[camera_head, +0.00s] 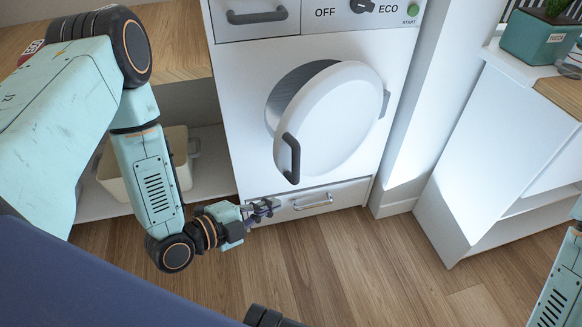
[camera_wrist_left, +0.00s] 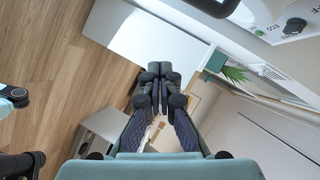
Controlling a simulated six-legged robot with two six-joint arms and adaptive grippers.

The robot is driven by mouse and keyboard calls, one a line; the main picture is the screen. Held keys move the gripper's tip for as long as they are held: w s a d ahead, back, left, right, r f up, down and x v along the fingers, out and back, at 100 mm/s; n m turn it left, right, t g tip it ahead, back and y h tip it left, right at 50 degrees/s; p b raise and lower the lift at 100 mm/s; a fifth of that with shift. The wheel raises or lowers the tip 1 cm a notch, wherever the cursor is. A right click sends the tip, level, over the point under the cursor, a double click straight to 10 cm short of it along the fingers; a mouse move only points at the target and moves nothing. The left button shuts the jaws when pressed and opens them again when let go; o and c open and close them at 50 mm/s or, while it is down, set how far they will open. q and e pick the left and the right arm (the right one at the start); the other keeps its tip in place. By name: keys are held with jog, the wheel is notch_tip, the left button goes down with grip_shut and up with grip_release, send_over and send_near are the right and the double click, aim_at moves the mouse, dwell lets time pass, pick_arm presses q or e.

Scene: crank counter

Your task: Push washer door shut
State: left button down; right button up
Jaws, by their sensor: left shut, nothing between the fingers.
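The washer (camera_head: 240,120) is a white front-loading machine in the head view. Its round white door (camera_head: 335,115) stands ajar, swung out from the opening, with the dark drum gap showing at its upper left. A dark handle (camera_head: 291,158) is on the door's left side, and the hinge (camera_head: 385,103) is at its right. My left gripper (camera_head: 266,207) is below and left of the door handle, apart from the door, in front of the lower drawer. Its fingers are together and empty in the left wrist view (camera_wrist_left: 160,88). My right gripper is not in view.
A lower drawer (camera_head: 345,194) with a metal handle sits under the door. A knob (camera_head: 362,5) and green button (camera_head: 413,9) are above. A beige bin (camera_head: 182,150) stands on the left shelf. A white cabinet (camera_head: 490,150) stands right. The wooden floor (camera_head: 340,260) in front is clear.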

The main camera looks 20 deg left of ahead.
pick_arm(q)
jog(key=w+r+m+t+h+b, duration=0.2)
jog(key=w+m+b, duration=0.3)
jog(key=w, duration=0.7)
jog(key=shift+w+d+r+t+b, duration=0.35)
jog(key=shift+w+d+t+b, duration=0.05)
jog(key=shift+b, duration=0.75)
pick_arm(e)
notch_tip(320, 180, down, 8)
pick_arm(q)
jog(key=shift+a, duration=0.1)
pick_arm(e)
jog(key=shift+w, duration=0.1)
